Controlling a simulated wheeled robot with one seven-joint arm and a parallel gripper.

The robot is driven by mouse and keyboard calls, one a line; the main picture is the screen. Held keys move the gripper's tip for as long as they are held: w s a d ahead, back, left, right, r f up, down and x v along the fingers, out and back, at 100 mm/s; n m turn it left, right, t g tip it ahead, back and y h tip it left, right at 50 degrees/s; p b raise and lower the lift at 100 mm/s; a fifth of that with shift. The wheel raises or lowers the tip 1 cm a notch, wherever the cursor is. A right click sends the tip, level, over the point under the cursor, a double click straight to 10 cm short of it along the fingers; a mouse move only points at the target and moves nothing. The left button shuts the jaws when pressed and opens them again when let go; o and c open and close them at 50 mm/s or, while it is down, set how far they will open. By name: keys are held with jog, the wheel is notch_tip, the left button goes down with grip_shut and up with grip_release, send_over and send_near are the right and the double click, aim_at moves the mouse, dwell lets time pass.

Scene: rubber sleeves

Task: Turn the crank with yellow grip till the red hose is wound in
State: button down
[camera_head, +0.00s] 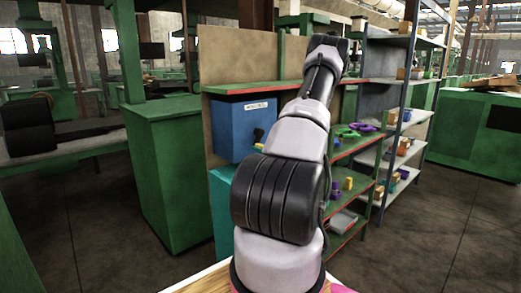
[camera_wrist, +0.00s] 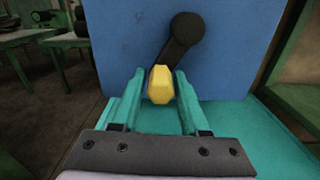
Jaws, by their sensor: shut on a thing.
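The crank is a dark arm (camera_wrist: 181,40) on the face of a blue box (camera_wrist: 125,40). It slants from a round hub at the upper right down to a yellow grip (camera_wrist: 159,84) at the lower left. My gripper (camera_wrist: 160,88) has its two teal fingers on either side of the yellow grip, shut on it. In the head view the blue box (camera_head: 232,128) stands on a teal stand (camera_head: 222,190), left of my arm. There the dark crank shows partly beside my arm, and my gripper is hidden. No red hose can be made out in either view.
A green shelf (camera_head: 352,190) with small coloured parts stands right of the box, close to my arm. A grey shelf unit (camera_head: 412,130) is behind it. A green cabinet (camera_head: 165,170) stands left. Open floor (camera_head: 110,240) lies at front left.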

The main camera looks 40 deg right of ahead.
aim_at(247, 130)
jog(key=shift+a+r+m, duration=0.2)
jog(key=shift+r+m, duration=0.05)
jog(key=shift+m, duration=0.15)
jog(key=m, duration=0.1)
jog(key=a+r+m, duration=0.1)
jog(key=m, duration=0.1)
jog(key=shift+a+r+m, duration=0.25)
jog(key=shift+m, duration=0.15)
jog(key=r+m, duration=0.1)
jog(key=a+m, duration=0.1)
jog(key=m, duration=0.1)
jog(key=shift+r+m, duration=0.3)
jog(key=shift+r, duration=0.05)
jog(key=r+m, duration=0.2)
jog(key=m, duration=0.1)
jog(key=shift+m, duration=0.3)
jog(key=shift+s+d+r+m, duration=0.1)
jog(key=shift+r+m, duration=0.3)
jog(key=shift+m, duration=0.4)
jog(key=shift+r+m, duration=0.4)
jog(key=shift+m, duration=0.4)
jog(key=c, duration=0.6)
grip_release()
jog(key=shift+o, duration=0.2)
